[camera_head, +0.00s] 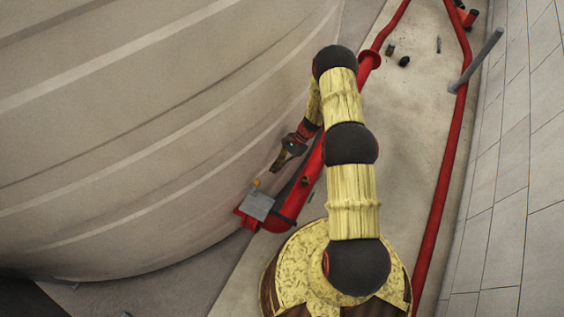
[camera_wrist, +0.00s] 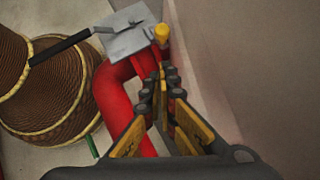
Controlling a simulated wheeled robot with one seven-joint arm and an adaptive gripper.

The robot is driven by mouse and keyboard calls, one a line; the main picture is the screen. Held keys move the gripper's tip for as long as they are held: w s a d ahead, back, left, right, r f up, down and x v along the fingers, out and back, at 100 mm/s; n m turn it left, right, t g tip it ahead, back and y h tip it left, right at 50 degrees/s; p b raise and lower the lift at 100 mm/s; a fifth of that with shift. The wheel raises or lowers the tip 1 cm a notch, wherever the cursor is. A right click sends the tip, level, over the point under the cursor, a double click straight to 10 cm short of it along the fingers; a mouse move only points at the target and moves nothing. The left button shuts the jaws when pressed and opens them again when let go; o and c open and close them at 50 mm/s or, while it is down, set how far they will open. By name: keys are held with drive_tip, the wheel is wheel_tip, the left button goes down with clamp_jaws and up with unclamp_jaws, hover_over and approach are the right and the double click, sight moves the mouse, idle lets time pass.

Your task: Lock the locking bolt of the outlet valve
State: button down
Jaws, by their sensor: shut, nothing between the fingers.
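The outlet valve shows as a grey box (camera_head: 258,205) on the red pipe beside the large tank. In the wrist view its grey plate (camera_wrist: 122,42) has a black-gripped lever (camera_wrist: 60,48) reaching left. A small yellow knob (camera_wrist: 161,34) stands at the plate's right edge; it also shows in the head view (camera_head: 256,184). I cannot tell for sure which part is the locking bolt. My gripper (camera_head: 279,167) is above and right of the box in the head view, apart from it. In the wrist view its fingers (camera_wrist: 165,75) are shut and empty, pointing toward the knob.
The large beige tank (camera_head: 130,140) curves close on the left of the valve. Red pipe (camera_wrist: 115,95) bends below the box. Another red pipe (camera_head: 440,200) runs along the tiled wall (camera_head: 520,190) at right. Bare floor (camera_head: 410,110) lies between them, with small dark items (camera_head: 404,61).

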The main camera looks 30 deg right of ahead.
drive_tip(key=a, duration=0.1)
drive_tip(key=a+f+b, duration=0.1)
drive_tip(key=a, duration=0.1)
drive_tip(key=s+a+f, duration=0.1)
drive_tip(key=a, duration=0.1)
drive_tip(key=shift+a, duration=0.1)
drive_tip(key=shift+s+a, duration=0.4)
drive_tip(key=shift+a, duration=0.2)
drive_tip(key=shift+s+a, duration=0.4)
drive_tip(key=shift+a, duration=0.2)
